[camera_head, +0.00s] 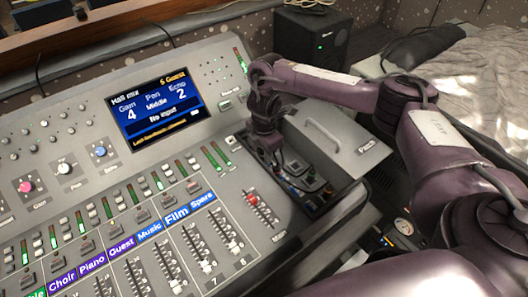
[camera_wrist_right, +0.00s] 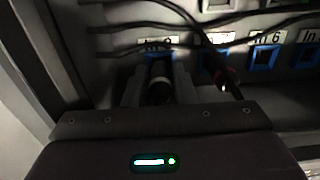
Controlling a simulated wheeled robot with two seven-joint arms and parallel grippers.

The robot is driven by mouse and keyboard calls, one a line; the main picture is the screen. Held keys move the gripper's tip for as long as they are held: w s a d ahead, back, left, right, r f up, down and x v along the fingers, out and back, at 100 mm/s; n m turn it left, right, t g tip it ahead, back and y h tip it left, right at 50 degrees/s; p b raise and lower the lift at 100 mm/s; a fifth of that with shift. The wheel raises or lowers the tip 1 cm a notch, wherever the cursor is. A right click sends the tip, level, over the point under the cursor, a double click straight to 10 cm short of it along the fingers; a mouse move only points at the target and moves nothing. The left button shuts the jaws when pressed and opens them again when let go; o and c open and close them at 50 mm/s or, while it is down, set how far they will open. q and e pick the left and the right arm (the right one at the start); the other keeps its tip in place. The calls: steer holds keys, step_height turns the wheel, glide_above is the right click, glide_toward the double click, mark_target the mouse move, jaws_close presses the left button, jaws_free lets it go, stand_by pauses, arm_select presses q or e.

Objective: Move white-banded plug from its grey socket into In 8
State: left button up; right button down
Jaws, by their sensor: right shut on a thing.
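My right gripper (camera_wrist_right: 160,85) is shut on a dark plug (camera_wrist_right: 159,90) with a pale band, seen between its fingers in the right wrist view. The plug's tip points at a blue-rimmed socket (camera_wrist_right: 158,55) under a label partly crossed by a cable, which seems to read In 8. I cannot tell whether the tip is inside the socket. In the head view my right gripper (camera_head: 268,150) reaches down over the patch panel (camera_head: 318,205), and the plug is hidden there. My left gripper is not in view.
The In 6 socket (camera_wrist_right: 263,57) looks empty. Dark cables (camera_wrist_right: 200,25) cross above. A raised grey lid marked Patch (camera_head: 330,145) stands behind, and the mixing desk (camera_head: 120,200) lies left.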

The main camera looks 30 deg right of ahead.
steer(key=shift+f+p, duration=0.6)
stand_by(2.1)
steer(key=shift+s+f, duration=0.1)
steer(key=c, duration=1.1)
jaws_free()
step_height(320, 180, up, 8)
steer(key=shift+f+p, duration=0.1)
steer(key=shift+p, duration=0.95)
steer(key=shift+f, duration=0.1)
